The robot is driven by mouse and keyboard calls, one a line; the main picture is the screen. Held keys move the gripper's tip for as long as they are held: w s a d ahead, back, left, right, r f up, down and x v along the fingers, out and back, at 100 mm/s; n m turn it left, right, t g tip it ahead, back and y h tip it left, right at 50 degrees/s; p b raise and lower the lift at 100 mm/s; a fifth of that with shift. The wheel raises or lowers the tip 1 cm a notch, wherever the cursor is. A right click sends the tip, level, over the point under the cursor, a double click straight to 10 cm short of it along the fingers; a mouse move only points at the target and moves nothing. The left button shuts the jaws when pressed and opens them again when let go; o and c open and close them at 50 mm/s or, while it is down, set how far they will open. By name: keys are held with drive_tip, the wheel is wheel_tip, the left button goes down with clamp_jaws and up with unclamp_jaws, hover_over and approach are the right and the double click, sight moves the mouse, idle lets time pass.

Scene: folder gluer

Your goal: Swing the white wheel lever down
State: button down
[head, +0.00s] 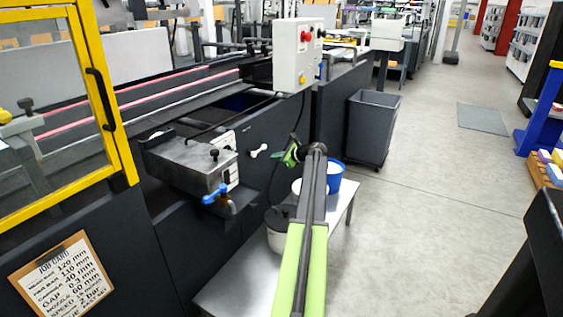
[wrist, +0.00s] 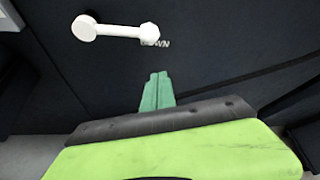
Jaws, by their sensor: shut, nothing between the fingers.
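The white wheel lever (head: 259,150) sits on the dark side panel of the machine, right of the metal glue box. In the wrist view the white lever (wrist: 115,30) lies nearly level, with a larger round end at the left and a smaller round end at the right.
A metal glue box (head: 190,165) with a blue-handled valve (head: 217,195) juts out left of the lever. A low metal table (head: 225,290) with a blue container (head: 335,176) stands below. A grey bin (head: 370,128) stands behind.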

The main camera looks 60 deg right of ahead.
sight(259, 150)
drive_tip(key=w+r+p, duration=0.1)
drive_tip(key=p, duration=0.1)
drive_tip(key=w+a+r+p, duration=0.1)
drive_tip(key=r, duration=0.1)
drive_tip(key=shift+w+a+p, duration=0.1)
drive_tip(key=shift+w+p, duration=0.1)
drive_tip(key=shift+p, duration=0.15)
drive_tip(key=shift+f, duration=0.1)
drive_tip(key=shift+a+r+p, duration=0.1)
drive_tip(key=shift+r+p, duration=0.6)
drive_tip(key=shift+r, duration=0.05)
drive_tip(key=shift+f, duration=0.1)
